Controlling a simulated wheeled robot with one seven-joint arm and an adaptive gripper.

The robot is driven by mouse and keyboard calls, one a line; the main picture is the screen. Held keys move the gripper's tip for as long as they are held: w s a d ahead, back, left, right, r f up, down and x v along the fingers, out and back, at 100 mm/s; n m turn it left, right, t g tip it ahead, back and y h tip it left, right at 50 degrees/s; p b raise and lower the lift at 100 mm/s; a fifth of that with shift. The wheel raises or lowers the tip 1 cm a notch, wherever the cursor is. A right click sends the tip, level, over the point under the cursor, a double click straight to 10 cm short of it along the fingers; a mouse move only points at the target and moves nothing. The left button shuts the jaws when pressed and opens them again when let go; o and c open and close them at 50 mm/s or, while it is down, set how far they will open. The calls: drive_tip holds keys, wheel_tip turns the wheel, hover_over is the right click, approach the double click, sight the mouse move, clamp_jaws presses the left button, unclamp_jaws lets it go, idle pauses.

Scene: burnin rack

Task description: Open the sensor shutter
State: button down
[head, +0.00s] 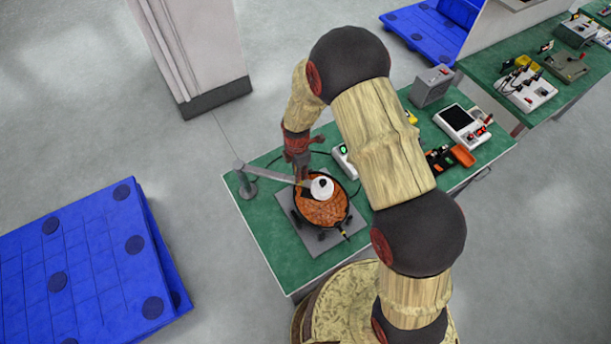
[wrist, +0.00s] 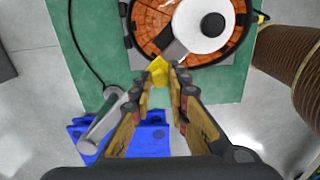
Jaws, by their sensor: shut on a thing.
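A round device with an orange, tiled face (head: 325,211) and dark rim sits on a grey plate (head: 291,232) on the green bench. In the wrist view, a white disc with a dark hub (wrist: 203,22) lies over part of the orange face (wrist: 155,22). A grey lever (wrist: 174,50) runs from the disc toward a yellow tab (wrist: 158,70) beyond the rim. My gripper (wrist: 161,82) is shut on the yellow tab. In the head view, my gripper (head: 301,175) is at the device's far edge, and my arm hides the tab.
A grey post with a bar (head: 247,180) stands at the bench's left corner, close to my gripper. A white box with a green display (head: 344,160) and other instruments (head: 461,122) stand to the right. Blue pallets (head: 90,260) lie on the floor at left.

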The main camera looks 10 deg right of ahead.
sight(290, 178)
drive_tip(key=a, duration=0.1)
drive_tip(key=w+a+b, duration=0.1)
drive_tip(key=a, duration=0.1)
drive_tip(key=shift+w+a, duration=0.1)
drive_tip(key=shift+w, duration=0.1)
drive_tip(key=c, duration=1.7)
unclamp_jaws()
wheel_tip(290, 178, up, 12)
